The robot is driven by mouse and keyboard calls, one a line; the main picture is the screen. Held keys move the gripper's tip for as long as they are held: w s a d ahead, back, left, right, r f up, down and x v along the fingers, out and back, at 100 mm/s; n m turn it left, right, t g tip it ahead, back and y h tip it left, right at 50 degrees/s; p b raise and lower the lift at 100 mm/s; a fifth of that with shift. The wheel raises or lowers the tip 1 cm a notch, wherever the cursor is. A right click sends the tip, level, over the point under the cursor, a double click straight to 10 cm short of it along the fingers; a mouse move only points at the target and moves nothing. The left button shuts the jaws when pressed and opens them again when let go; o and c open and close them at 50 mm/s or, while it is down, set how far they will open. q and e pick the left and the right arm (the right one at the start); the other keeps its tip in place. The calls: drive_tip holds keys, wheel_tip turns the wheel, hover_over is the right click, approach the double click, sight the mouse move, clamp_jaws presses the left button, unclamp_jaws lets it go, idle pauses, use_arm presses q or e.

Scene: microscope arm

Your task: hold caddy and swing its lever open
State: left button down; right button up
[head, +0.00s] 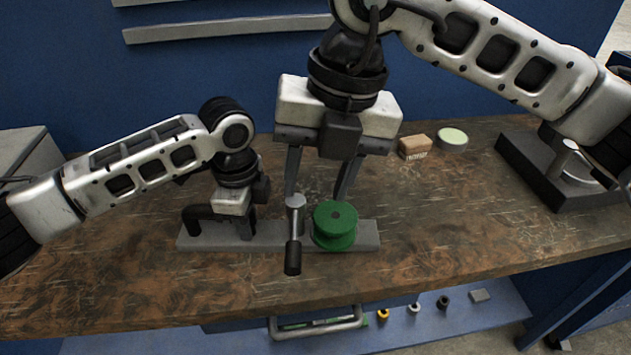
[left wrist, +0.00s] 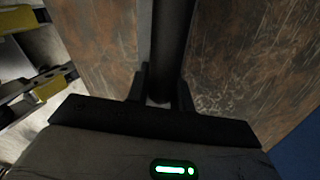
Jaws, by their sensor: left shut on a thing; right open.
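The caddy is a grey base plate (head: 368,236) on the wooden bench, with a black handle (head: 194,215) at its left end and a green spool (head: 335,222) on its right part. Its lever (head: 294,228) has a grey pivot post left of the spool and a black grip pointing toward the bench's front edge. My left gripper (head: 240,226) is shut on the black handle; the left wrist view shows a dark bar (left wrist: 172,40) between its fingers. My right gripper (head: 319,192) is open, fingers pointing down, over or just behind the lever post and spool. Whether it touches either cannot be told.
A small tan box (head: 414,147) and a pale green round piece (head: 452,138) lie behind to the right. A dark stand (head: 558,175) is at the far right. A blue lower shelf (head: 460,318) holds small parts below the front edge. The bench right of the caddy is clear.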

use_arm(q)
drive_tip(key=c, duration=1.1)
unclamp_jaws()
drive_tip(key=shift+c, duration=0.2)
